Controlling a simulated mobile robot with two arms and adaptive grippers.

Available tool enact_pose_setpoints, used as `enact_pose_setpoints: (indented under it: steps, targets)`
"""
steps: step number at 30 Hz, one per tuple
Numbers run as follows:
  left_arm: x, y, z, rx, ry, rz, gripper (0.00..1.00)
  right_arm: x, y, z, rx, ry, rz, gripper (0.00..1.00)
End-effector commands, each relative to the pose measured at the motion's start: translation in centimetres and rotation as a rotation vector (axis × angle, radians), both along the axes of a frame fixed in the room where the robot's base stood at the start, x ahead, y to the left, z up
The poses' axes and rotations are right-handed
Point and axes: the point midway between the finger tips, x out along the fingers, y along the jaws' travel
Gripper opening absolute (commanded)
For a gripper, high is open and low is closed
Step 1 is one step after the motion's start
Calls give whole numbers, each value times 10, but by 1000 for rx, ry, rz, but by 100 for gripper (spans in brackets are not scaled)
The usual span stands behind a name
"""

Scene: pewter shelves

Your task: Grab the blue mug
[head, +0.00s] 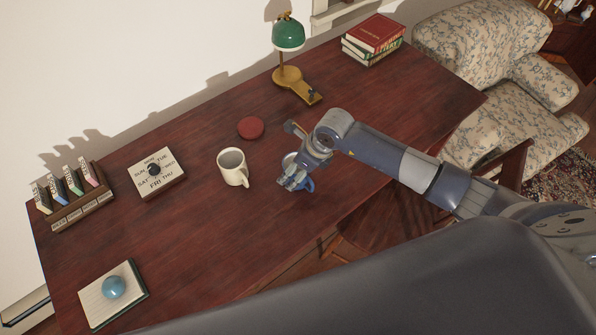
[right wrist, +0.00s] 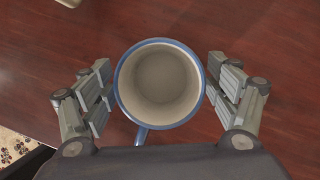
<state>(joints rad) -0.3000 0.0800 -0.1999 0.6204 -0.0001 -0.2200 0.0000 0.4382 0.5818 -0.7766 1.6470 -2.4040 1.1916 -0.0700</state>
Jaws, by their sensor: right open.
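The blue mug (head: 307,184) stands on the dark red wooden desk, mostly hidden under my right gripper (head: 294,182) in the head view. In the right wrist view the mug (right wrist: 160,84) is seen from above, with a blue rim, a pale empty inside and its handle toward the bottom of the picture. My right gripper (right wrist: 160,88) is open, with one finger on each side of the mug. Small gaps show between the fingers and the mug walls. My left gripper is not in view.
A cream mug (head: 232,168) stands left of the blue mug. A red disc (head: 250,128), a day calendar (head: 156,174), a green lamp (head: 288,34) and stacked books (head: 373,38) are farther off. A notepad (head: 98,307) with a blue ball (head: 113,287) lies front left.

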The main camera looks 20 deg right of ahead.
Motion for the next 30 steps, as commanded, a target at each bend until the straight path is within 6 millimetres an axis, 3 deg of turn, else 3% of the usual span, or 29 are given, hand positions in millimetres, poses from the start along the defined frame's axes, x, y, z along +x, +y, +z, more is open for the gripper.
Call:
enact_pose_setpoints:
  steps: [6,15,23,30]
  targets:
    - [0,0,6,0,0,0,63,7,6,-19,0,0,0,82]
    - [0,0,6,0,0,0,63,8,7,-23,1,-1,0,82]
    - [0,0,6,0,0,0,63,8,7,-22,1,-1,0,25]
    - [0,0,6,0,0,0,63,8,7,-22,1,-1,0,25]
